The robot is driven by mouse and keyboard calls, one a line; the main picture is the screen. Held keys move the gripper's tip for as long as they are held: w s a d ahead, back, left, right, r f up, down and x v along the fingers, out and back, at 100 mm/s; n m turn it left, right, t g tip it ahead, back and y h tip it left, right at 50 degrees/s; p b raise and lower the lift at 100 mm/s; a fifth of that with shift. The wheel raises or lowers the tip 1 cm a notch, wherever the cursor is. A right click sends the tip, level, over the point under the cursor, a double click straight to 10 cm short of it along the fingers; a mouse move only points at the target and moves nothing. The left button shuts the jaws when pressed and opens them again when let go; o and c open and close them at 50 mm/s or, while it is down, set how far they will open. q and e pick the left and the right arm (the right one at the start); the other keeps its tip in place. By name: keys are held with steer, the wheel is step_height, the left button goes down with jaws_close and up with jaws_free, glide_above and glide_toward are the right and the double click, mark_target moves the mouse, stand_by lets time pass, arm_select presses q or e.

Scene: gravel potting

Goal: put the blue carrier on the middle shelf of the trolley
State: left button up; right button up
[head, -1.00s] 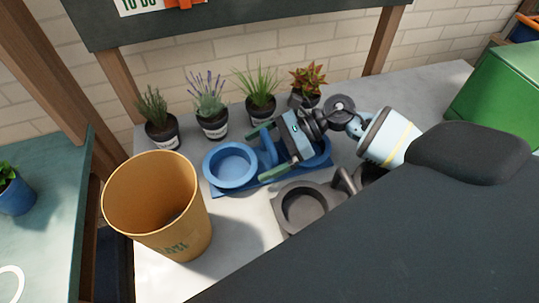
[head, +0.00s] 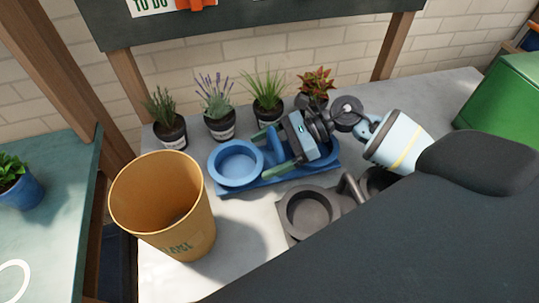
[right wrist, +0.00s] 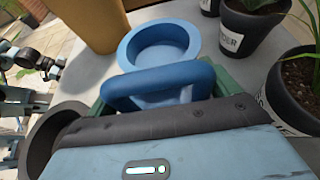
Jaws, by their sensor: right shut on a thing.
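The blue carrier (head: 222,188) is on or just above the grey bench, with a round cup at its left end and an upright handle in the middle. It also shows in the right wrist view (right wrist: 158,45), where the handle arch (right wrist: 155,80) stands right in front of the jaws. My right gripper (head: 272,153) is shut on the handle, with a green finger on either side of it. The gripper body hides part of the carrier's right end.
A grey carrier (head: 292,222) lies just in front. A tall yellow pot (head: 150,225) stands at the left. Several potted plants (head: 220,122) line the back by the brick wall. A green box (head: 495,110) is at the right. A green table (head: 60,215) is at far left.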

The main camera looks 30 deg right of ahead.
step_height(320, 180, up, 9)
steer(key=shift+f, duration=0.15)
